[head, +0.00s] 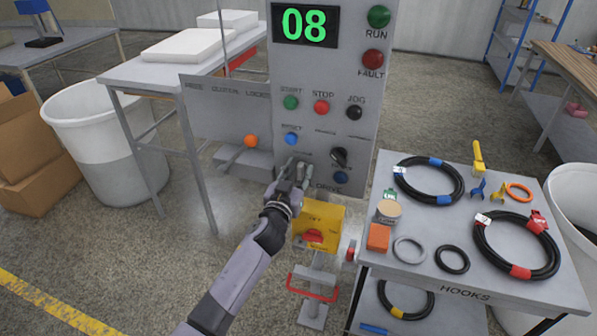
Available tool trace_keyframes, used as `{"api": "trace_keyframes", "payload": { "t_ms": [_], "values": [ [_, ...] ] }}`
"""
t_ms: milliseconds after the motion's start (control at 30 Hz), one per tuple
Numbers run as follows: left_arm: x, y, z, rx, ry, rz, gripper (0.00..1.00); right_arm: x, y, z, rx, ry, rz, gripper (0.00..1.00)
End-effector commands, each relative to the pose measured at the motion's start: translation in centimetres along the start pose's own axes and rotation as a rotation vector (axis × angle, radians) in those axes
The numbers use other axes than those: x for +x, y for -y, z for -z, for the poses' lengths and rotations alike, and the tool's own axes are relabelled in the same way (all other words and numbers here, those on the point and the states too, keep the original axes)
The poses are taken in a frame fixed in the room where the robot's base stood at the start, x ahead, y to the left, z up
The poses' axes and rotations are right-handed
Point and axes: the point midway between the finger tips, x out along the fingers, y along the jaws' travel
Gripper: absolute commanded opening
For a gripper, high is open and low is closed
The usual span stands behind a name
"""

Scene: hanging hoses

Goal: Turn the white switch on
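The grey control panel (315,110) stands upright ahead of me. My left gripper (294,168) is at the lower part of the panel, left of the DRIVE label and below the blue button (291,138). Its fingers point at the panel face, and I cannot tell whether they touch it or how far apart they are. I cannot make out a white switch; the spot behind the fingers is hidden. A black rotary knob (340,158) and a dark blue button (341,177) are right of the gripper. My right gripper is not in view.
A yellow box with a red knob (314,236) stands on a post below the panel. An orange-knobbed lever (250,141) is to the left. A hooks table (440,278) with coiled hoses (428,180) is at right. A white bin (98,140) stands left.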

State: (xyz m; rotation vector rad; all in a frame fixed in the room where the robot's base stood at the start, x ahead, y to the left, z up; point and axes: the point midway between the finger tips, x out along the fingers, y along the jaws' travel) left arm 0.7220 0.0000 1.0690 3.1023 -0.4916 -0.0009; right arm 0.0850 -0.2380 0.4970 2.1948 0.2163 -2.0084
Motion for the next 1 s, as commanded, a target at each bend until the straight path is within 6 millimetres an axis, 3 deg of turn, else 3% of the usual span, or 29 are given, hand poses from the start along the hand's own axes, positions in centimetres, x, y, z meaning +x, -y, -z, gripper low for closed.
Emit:
{"api": "trace_keyframes", "payload": {
  "t_ms": [67,533,1000],
  "values": [
    [-0.01,0.00,0.01,0.000,0.000,0.000,0.32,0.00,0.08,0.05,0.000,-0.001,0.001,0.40],
    [-0.04,0.00,0.01,0.000,0.000,0.000,0.01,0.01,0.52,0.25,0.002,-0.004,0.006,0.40],
    [-0.04,-0.02,-0.02,0.017,0.000,0.000,0.00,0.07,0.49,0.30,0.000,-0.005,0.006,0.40]
  ]
}}
